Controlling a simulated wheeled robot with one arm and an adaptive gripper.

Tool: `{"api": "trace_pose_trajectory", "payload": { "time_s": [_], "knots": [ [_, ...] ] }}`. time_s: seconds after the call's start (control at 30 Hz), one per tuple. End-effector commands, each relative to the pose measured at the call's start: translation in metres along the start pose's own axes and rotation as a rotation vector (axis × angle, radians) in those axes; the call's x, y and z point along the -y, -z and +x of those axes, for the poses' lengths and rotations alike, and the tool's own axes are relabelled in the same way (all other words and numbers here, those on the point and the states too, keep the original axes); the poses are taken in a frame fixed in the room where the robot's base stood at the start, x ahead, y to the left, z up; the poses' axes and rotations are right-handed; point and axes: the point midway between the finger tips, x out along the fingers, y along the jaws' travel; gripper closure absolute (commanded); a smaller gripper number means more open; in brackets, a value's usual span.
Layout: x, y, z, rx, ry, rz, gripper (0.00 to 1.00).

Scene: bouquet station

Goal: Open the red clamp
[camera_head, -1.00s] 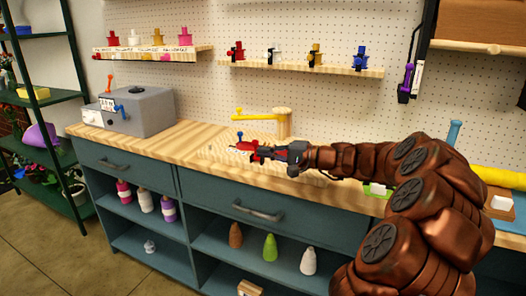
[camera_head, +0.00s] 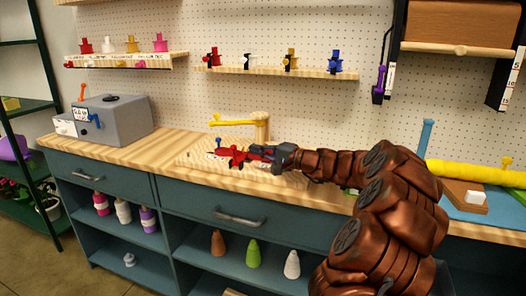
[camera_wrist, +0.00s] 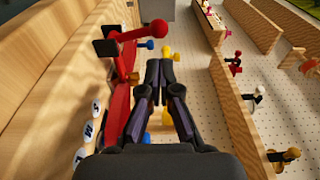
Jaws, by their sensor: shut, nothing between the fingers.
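The red clamp (camera_head: 236,156) stands on the wooden bench, just left of my gripper's tip in the head view. In the wrist view, the red clamp (camera_wrist: 119,105) runs along the left side, with a red ball-ended lever and black pads at its far end. My gripper (camera_head: 262,154) reaches in from the right, low over the bench. In the wrist view, my gripper (camera_wrist: 160,64) has its two black fingers together, with nothing between them. It is beside the clamp's red bar; I cannot tell whether they touch.
A yellow lever on a wooden post (camera_head: 262,126) stands behind the clamp. A small blue knob (camera_head: 218,143) rises near it. A grey box (camera_head: 120,118) sits at the bench's left end. Small coloured fixtures line the wall shelf (camera_head: 270,71). Bare bench (camera_head: 150,148) lies between box and clamp.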

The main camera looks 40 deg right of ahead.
Motion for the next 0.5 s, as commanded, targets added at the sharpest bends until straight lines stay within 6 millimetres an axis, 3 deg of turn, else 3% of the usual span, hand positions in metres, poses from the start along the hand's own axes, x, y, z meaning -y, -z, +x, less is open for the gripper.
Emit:
{"api": "trace_pose_trajectory", "payload": {
  "time_s": [0.2,0.5],
  "knots": [
    [-0.001,-0.001,0.035,0.002,-0.002,0.0,1.0],
    [-0.001,0.001,0.058,0.0,-0.002,0.0,1.0]
  ]
}}
